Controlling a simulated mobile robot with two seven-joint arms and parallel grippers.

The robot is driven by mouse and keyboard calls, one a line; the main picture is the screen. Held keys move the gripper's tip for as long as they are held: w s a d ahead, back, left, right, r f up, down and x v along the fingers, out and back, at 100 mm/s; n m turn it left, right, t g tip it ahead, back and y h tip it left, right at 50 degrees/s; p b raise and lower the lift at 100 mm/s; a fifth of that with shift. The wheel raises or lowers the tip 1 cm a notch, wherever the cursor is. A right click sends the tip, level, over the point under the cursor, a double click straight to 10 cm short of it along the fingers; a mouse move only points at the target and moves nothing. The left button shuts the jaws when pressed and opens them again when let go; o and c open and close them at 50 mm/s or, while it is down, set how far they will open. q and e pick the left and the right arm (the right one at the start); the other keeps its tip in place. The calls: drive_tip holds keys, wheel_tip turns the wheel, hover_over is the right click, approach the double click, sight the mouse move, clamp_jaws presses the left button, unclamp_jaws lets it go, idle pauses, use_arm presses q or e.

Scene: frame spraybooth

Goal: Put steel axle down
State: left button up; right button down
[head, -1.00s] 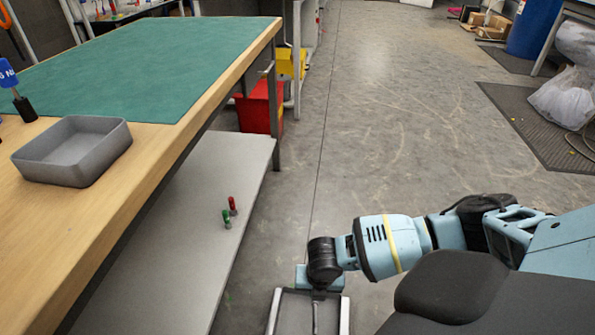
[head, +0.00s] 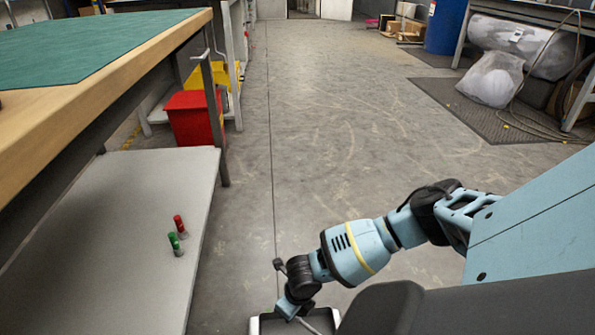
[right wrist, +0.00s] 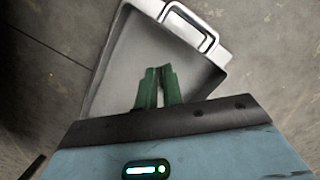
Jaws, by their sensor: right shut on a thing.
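My right gripper (right wrist: 159,72) shows its two green fingers close together in the right wrist view, shut on the steel axle. In the head view a thin grey rod, which looks like the axle (head: 313,327), shows beside the right wrist at the bottom edge, partly cut off. Between the fingers the axle is hardly visible. A grey tray (right wrist: 108,62) with a raised handle lies beneath the fingers. Its rim also shows in the head view (head: 255,326). I cannot tell whether the axle touches the tray. My left gripper is not in view.
A workbench with a green mat (head: 80,45) stands at left, above a grey lower shelf (head: 100,230). A green-capped item (head: 175,244) and a red-capped item (head: 180,226) stand on the shelf. A red bin (head: 195,118) stands behind. The middle floor is clear.

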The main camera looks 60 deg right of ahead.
drive_tip(key=b, duration=0.4)
hover_over(292, 331)
drive_tip(key=shift+s+a+f, duration=0.1)
drive_tip(key=shift+s+f, duration=0.05)
drive_tip(key=shift+f, duration=1.65)
drive_tip(key=shift+s+f, duration=0.15)
drive_tip(key=shift+f, duration=1.6)
drive_tip(key=shift+f+b, duration=0.6)
drive_tip(key=shift+f, duration=0.8)
drive_tip(key=shift+f, duration=0.15)
drive_tip(key=c, duration=1.5)
unclamp_jaws()
drive_tip(key=shift+c, duration=0.2)
drive_tip(key=r+p, duration=0.2)
drive_tip(key=r, duration=0.2)
drive_tip(key=s+r+p, duration=0.1)
drive_tip(key=r+p, duration=0.1)
drive_tip(key=r, duration=0.2)
drive_tip(key=s+r+p, duration=0.1)
drive_tip(key=r+p, duration=0.1)
drive_tip(key=r, duration=0.2)
drive_tip(key=shift+a, duration=0.1)
